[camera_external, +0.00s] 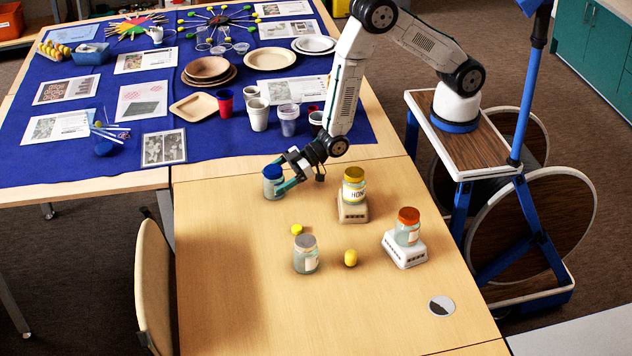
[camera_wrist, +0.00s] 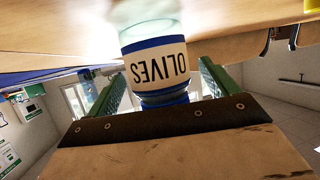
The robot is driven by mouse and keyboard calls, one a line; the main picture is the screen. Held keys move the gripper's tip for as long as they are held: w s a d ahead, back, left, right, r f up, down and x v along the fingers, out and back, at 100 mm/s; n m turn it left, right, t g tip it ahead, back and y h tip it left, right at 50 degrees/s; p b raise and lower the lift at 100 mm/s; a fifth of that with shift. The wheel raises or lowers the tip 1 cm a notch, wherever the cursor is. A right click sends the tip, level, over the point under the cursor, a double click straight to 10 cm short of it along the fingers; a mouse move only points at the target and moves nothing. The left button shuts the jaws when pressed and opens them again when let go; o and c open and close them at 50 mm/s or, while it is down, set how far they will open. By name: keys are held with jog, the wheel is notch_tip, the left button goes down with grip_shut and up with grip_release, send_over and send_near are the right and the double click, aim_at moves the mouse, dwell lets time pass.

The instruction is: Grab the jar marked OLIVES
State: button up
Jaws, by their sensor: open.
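The OLIVES jar (camera_external: 271,188) stands on the bare wooden table near the blue cloth. It is clear glass with a blue lid. In the wrist view the jar (camera_wrist: 155,65) appears upside down, with OLIVES in dark letters on a pale label with blue bands. My gripper (camera_external: 286,181) reaches the jar from the right, low over the table. In the wrist view my open gripper (camera_wrist: 160,82) has one green finger on each side of the jar. A gap shows beside the right finger; whether the left finger touches is unclear.
A yellow-lidded jar (camera_external: 354,188) stands on a beige block, an orange-lidded jar (camera_external: 407,228) on a white scale (camera_external: 404,254). A grey-lidded jar (camera_external: 306,260), a yellow lump (camera_external: 350,258), a small yellow piece (camera_external: 297,230) and a disc (camera_external: 441,306) lie nearer. Cups (camera_external: 289,120) stand behind.

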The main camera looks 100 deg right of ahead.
jog(key=shift+w+a+f, duration=0.1)
jog(key=shift+w+f, duration=0.05)
jog(key=shift+w, duration=0.2)
jog(key=c, duration=1.2)
jog(key=shift+o, duration=0.2)
